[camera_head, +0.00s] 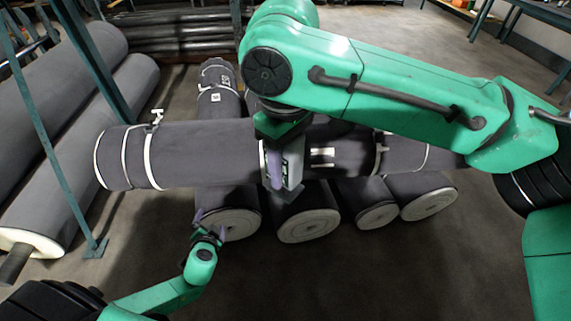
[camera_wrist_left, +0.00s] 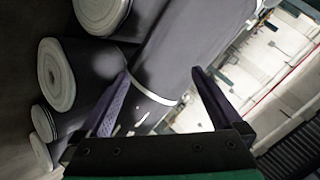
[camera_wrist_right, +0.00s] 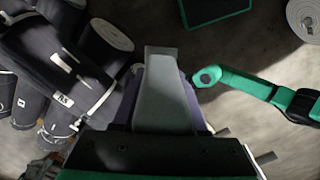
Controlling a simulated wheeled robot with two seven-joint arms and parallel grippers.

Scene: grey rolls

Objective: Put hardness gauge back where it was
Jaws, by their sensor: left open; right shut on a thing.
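The hardness gauge (camera_head: 292,163) is a grey-white device held in my right gripper (camera_head: 275,165), in front of the long grey roll that lies across the others. In the right wrist view the gauge (camera_wrist_right: 163,95) fills the space between the purple fingers, and the right gripper (camera_wrist_right: 165,110) is shut on it. My left gripper (camera_head: 205,225) is open and empty near the end of a lower roll. In the left wrist view the left gripper (camera_wrist_left: 160,95) has its fingers spread wide, with the long roll (camera_wrist_left: 185,50) beyond them. The gauge's former place cannot be told.
The long grey roll (camera_head: 205,150) with white straps lies across several lower rolls (camera_head: 303,220). Large rolls (camera_head: 60,75) rest on a green metal rack (camera_head: 55,165) at left. A table (camera_head: 535,15) stands at the far right. The floor (camera_head: 420,265) in front is clear.

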